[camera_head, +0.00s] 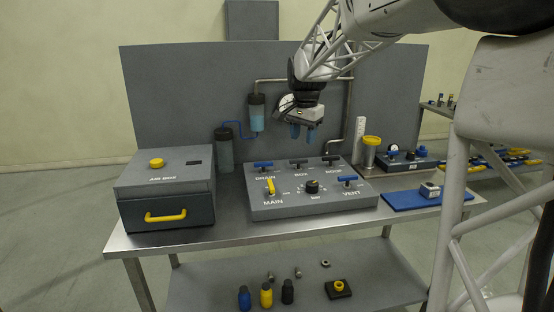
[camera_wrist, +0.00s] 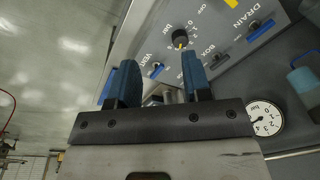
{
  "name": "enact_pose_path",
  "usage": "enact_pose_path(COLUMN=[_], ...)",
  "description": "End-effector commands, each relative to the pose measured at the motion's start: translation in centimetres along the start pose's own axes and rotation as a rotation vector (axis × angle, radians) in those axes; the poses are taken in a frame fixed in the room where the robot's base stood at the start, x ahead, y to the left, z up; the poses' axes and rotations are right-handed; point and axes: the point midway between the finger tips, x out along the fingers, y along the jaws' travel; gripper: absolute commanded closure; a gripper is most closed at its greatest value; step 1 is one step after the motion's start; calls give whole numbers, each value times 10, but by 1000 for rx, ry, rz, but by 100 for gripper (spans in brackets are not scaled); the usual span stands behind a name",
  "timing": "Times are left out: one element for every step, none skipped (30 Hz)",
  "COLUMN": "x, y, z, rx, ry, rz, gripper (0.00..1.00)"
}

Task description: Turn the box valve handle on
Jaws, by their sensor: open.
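The box valve handle (camera_head: 298,162) is a small dark T-handle in the middle of the back row on the grey valve panel (camera_head: 325,203), with its crossbar lying roughly left to right. My gripper (camera_head: 303,135) hangs above the back of the panel, fingers pointing down, apart from the handle. In the wrist view my gripper (camera_wrist: 159,74) has its two blue fingers spread, with no object held between them.
The blue drain handle (camera_head: 263,164) and another dark handle (camera_head: 331,158) flank the box handle. The yellow main handle (camera_head: 270,187), black bar knob (camera_head: 312,186) and blue vent handle (camera_head: 347,179) stand in front. A grey box (camera_head: 167,190) is left. A gauge (camera_wrist: 264,117) shows in the wrist view.

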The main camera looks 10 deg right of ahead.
Motion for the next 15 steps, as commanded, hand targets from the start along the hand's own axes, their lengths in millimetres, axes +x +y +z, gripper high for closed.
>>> enact_pose_path(x=[4,6,8,11,12,15,17,19,23,25,28,31,33,37,40], y=[-8,-13,-18,-22,-27,-32,-36,-40,-46,-50,-54,-59,-62,-66,-71], z=[-11,-16,-24,-30,-35,-42,-48,-54,-61,-67,-72,-79,-85,-90,-98], rx=[20,33,50,62,76,92,106,119,136,149,161,180,192,205,222], ry=[-3,-4,-6,-8,-9,-11,-13,-13,-16,-16,-17,-19,-20,-21,-22], rz=[3,4,6,8,9,12,13,14,17,18,20,21,23,25,26], gripper=[55,55,55,55,55,55,55,55,55,55,55,55,55,55,55])
